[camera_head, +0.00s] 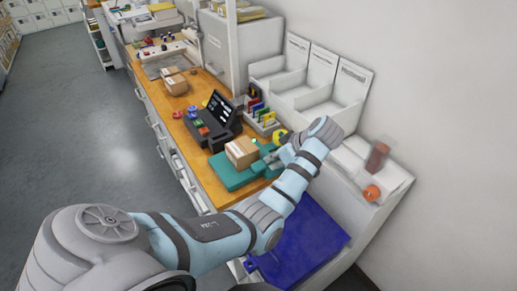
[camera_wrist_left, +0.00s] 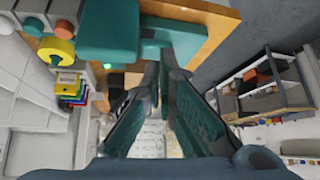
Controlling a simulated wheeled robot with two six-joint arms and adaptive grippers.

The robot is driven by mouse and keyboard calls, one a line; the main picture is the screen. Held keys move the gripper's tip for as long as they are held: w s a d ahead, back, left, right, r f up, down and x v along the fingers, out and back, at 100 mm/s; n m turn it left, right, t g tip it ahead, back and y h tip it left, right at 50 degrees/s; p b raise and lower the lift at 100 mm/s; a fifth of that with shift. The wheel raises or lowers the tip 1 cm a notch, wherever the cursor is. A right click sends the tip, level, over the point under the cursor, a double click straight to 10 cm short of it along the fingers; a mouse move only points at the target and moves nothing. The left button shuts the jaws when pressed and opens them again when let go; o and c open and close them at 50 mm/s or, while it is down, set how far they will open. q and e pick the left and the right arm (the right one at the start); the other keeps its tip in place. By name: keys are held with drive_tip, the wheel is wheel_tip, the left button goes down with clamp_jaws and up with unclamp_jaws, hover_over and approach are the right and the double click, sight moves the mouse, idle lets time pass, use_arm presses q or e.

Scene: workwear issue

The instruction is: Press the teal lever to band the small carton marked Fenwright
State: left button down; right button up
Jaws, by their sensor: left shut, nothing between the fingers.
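A small brown carton (camera_head: 242,152) sits on the teal banding device (camera_head: 226,175) on the wooden counter; any name on it is too small to read. My left gripper (camera_head: 268,163) is just right of the carton, over the device's right side. In the left wrist view, its two fingers (camera_wrist_left: 163,68) come together near their tips, empty, with teal blocks (camera_wrist_left: 110,32) beyond them. I cannot tell for sure which teal part is the lever, or whether the fingers touch it. My right gripper is not in view.
A black terminal (camera_head: 217,113) and a rack of coloured cards (camera_head: 260,112) stand behind the device. Another carton (camera_head: 175,82) lies farther along the counter. White bins (camera_head: 318,85) line the wall. A blue mat (camera_head: 303,243) lies in front. The grey floor (camera_head: 100,140) at left is clear.

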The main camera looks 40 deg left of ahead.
use_arm(q)
drive_tip(key=shift+w+a+r+n, duration=0.1)
drive_tip(key=shift+w+r+n, duration=0.3)
drive_tip(key=shift+r, duration=0.3)
